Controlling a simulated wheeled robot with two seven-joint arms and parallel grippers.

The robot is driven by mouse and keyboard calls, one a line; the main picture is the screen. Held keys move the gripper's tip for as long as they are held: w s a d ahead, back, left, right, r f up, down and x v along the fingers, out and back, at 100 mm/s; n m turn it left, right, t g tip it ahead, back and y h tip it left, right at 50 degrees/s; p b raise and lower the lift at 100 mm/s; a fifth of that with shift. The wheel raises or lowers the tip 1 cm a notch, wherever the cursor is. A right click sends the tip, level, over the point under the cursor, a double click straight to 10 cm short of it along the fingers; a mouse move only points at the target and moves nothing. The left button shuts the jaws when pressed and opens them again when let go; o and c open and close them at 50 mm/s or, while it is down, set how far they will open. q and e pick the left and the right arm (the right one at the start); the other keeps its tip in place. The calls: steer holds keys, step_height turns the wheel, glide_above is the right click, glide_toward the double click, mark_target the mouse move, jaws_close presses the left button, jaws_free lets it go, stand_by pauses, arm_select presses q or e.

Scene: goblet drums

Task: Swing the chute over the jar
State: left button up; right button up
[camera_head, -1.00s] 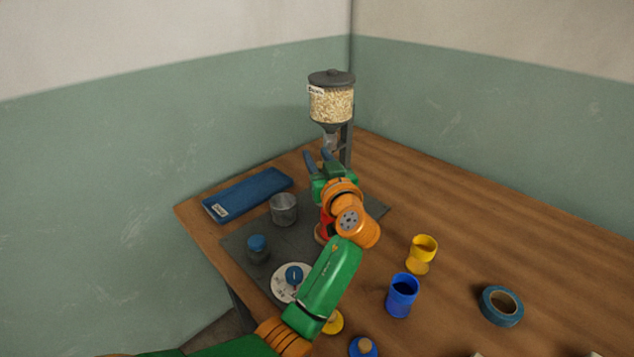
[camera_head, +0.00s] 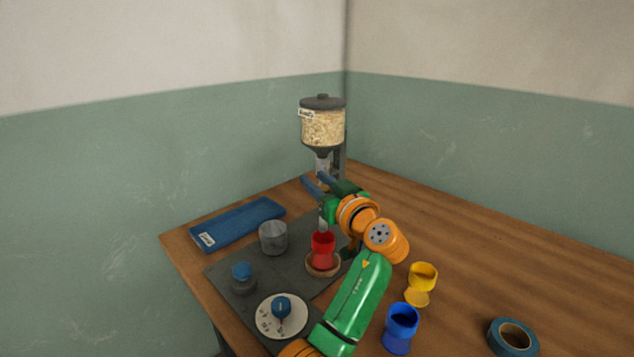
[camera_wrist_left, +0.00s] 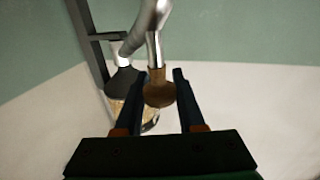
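The dispenser (camera_head: 323,127), a clear hopper of pale grain with a dark lid, stands at the back of the table. Its metal chute (camera_wrist_left: 152,45) shows in the left wrist view, with a brown knob (camera_wrist_left: 159,93) on it. My left gripper (camera_head: 318,182) is just below the hopper in the head view. In the left wrist view its dark blue fingers (camera_wrist_left: 162,78) are apart, one on each side of the knob; firm contact is not visible. A grey open jar (camera_head: 273,238) stands on the dark mat. My arm hides part of the dispenser stand.
A red cup (camera_head: 322,252) on a wooden coaster, a blue-lidded jar (camera_head: 243,280) and a white plate (camera_head: 268,323) are on the mat (camera_head: 222,272). A blue cloth (camera_head: 238,224) lies behind. Yellow (camera_head: 423,275) and blue (camera_head: 401,330) cups stand right of my arm.

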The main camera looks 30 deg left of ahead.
mark_target(328, 191)
arm_select(q)
steer(key=o, duration=0.3)
steer(key=shift+w+a+f, duration=0.1)
steer(key=shift+w, duration=0.05)
steer(key=b+v, duration=0.2)
steer(key=v, duration=0.5)
steer(key=shift+f, duration=0.1)
